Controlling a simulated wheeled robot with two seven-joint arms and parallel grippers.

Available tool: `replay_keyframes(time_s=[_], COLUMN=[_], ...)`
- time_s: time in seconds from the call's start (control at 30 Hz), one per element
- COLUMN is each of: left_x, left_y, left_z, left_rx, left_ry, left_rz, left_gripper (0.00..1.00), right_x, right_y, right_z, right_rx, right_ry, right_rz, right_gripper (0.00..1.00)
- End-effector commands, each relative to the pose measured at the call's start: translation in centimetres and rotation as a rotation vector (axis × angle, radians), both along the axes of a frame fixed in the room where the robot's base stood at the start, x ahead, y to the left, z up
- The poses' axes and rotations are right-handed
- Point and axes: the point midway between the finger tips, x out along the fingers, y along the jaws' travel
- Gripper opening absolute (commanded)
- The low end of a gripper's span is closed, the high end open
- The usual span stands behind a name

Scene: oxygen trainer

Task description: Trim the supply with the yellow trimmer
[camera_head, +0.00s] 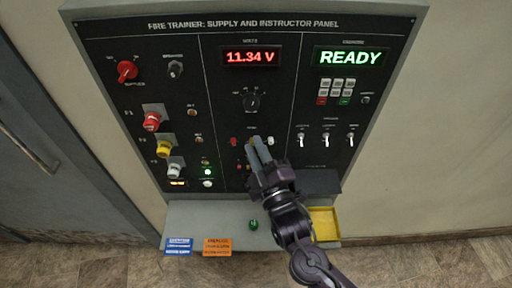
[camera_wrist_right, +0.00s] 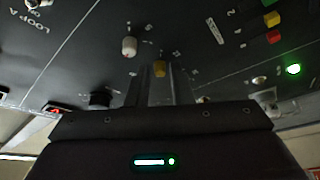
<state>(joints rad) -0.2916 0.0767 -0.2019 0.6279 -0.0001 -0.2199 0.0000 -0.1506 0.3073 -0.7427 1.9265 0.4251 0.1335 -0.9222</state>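The panel's trimmer row shows a red trimmer (camera_head: 233,142) on the left and a white trimmer (camera_head: 270,141) on the right. In the head view my right gripper (camera_head: 258,141) covers most of the spot between them. Its two fingers lie close together and point at the panel. In the right wrist view the yellow trimmer (camera_wrist_right: 160,68) shows between the fingertips, with the white trimmer (camera_wrist_right: 129,46) to its left, clear of the fingers. I cannot tell whether the fingers touch the yellow trimmer. The supply readout (camera_head: 250,57) shows 11.34 V. My left gripper is out of view.
A black selector knob (camera_head: 252,103) sits above the trimmers. Toggle switches (camera_head: 326,140) are to the right. Red, yellow and white knobs (camera_head: 164,147) are at left. A ledge below holds a green knob (camera_head: 253,225), cards (camera_head: 217,247) and a yellow tray (camera_head: 325,224). A display (camera_head: 349,57) reads READY.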

Motion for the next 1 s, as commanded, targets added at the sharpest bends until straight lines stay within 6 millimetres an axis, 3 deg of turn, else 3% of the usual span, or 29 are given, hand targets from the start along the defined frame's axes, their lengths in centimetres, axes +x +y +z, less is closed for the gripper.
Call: replay_keyframes(time_s=[0.1, 0.27, 0.67, 1.0], left_x=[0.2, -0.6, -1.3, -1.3], left_y=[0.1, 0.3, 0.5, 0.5], left_z=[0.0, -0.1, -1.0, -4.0], left_rx=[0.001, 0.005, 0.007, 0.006], left_ry=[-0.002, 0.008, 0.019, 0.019], left_rz=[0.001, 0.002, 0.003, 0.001], left_gripper=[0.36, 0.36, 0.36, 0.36], right_x=[0.0, 0.0, 0.0, 0.0], right_y=[0.0, 0.0, 0.0, 0.2], right_z=[0.0, 0.0, -0.3, -0.8], right_rx=[0.000, 0.000, 0.051, 0.289], right_ry=[0.000, 0.000, 0.001, 0.000], right_rz=[0.000, 0.000, -0.001, -0.001], right_gripper=[0.19, 0.00, 0.00, 0.00])
